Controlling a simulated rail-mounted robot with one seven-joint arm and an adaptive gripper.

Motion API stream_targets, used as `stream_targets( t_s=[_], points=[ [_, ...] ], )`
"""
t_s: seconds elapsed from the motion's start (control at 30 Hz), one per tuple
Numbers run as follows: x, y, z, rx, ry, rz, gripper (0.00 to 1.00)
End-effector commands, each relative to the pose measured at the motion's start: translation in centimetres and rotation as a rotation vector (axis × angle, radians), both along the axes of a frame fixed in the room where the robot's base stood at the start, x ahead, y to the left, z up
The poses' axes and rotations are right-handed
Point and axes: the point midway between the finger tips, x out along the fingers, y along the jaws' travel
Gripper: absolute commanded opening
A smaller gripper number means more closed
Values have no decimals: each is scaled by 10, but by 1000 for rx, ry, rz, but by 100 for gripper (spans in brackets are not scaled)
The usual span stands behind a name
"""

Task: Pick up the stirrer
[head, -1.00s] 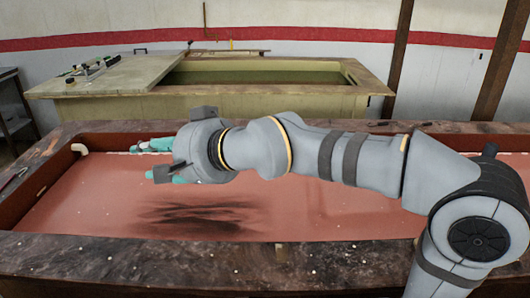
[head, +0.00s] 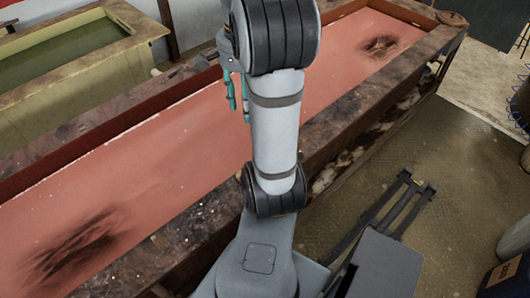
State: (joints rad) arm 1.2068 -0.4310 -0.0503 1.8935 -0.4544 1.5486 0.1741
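No stirrer can be made out in the head view now. My gripper (head: 238,96) hangs over the reddish trough (head: 160,150), with its two teal fingers pointing down and a gap between them. It looks open and empty. My arm hides part of the trough and its near rim behind it.
The long trough has a dark, worn rim (head: 360,125) and dark patches on its red surface. A pale green-filled tank (head: 100,72) stands at the upper left.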

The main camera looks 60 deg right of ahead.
Motion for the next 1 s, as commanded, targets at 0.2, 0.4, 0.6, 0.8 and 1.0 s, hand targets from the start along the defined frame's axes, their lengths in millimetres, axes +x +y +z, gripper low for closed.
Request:
stream_targets(
  t_s=[0.2,0.4,0.6,0.8,1.0],
  points=[
    [-2,0,-33,2,4,0,40],
    [-1,-1,-51,0,1,0,40],
    [-7,-4,-70,2,3,-2,40],
    [-8,-6,-97,1,2,1,40],
    [-8,-6,-104,-2,-1,-2,40]
  ],
)
